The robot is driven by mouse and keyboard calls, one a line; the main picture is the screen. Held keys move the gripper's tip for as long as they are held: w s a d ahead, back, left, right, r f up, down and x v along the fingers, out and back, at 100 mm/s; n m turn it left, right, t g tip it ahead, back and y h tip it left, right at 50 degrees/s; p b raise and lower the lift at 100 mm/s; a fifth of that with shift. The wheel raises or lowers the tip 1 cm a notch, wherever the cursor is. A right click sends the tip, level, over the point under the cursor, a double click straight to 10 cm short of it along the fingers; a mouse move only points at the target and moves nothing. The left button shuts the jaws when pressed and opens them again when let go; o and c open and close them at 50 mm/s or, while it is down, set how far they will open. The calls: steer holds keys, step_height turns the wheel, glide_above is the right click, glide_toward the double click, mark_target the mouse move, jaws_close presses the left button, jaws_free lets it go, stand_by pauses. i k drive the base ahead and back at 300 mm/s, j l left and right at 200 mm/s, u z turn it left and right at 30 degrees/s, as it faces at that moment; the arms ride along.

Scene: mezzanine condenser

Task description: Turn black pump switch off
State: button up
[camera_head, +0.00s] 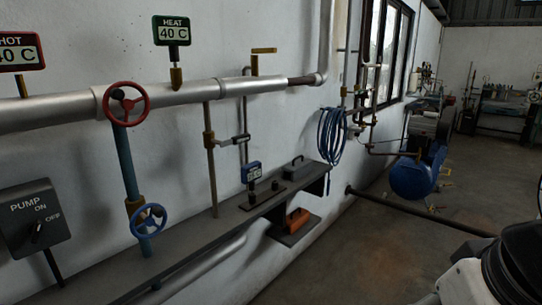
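The dark grey pump switch box (20,240) is on the wall at the lower left, with the labels PUMP, ON and OFF on its face. Its small black switch (37,233) sits below the ON label. It is too small and dark to tell clearly which label it points at. My gripper is not in view. Only a white and black part, apparently of my own arm, shows at the lower right, far from the box.
Right of the box, a blue pipe bears a red valve wheel (126,104) and a blue valve wheel (148,221). A grey shelf (100,276) runs along the wall below. A dark floor pipe (420,212) crosses the floor. Open floor (330,265) lies right of the shelf.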

mark_target(35, 229)
steer(key=u, duration=1.55)
